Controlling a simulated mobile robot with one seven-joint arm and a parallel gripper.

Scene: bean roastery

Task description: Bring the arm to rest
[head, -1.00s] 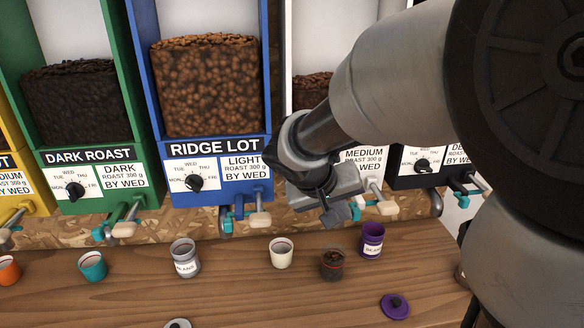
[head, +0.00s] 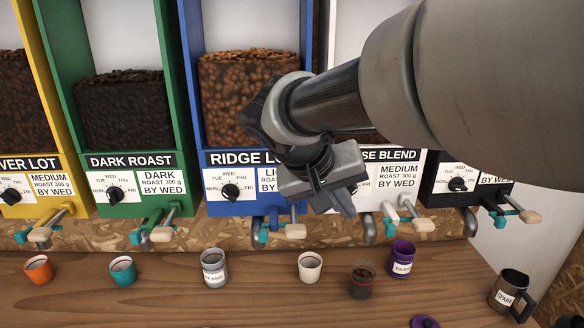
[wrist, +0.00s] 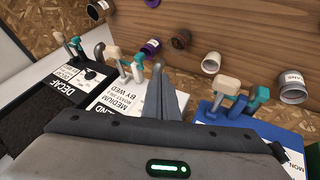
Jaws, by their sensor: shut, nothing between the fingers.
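My gripper (head: 345,208) is shut and empty. In the head view it hangs in the air in front of the blue "Ridge Lot" dispenser (head: 216,185) and the white "...se Blend" dispenser (head: 398,180), hiding part of both labels. My arm comes in from the upper right. In the wrist view the closed fingers (wrist: 162,88) point toward the counter, between the white dispenser's spout handles and the blue ones. No cup or lid is held. I cannot tell whether the fingers touch a dispenser.
On the wooden counter (head: 130,305) stand an orange cup (head: 39,269), teal cup (head: 123,270), grey canister (head: 214,267), cream cup (head: 310,267), dark-filled jar (head: 361,281), purple canister (head: 401,259) and metal mug (head: 511,292). Spout handles (head: 290,231) jut out below the dispensers.

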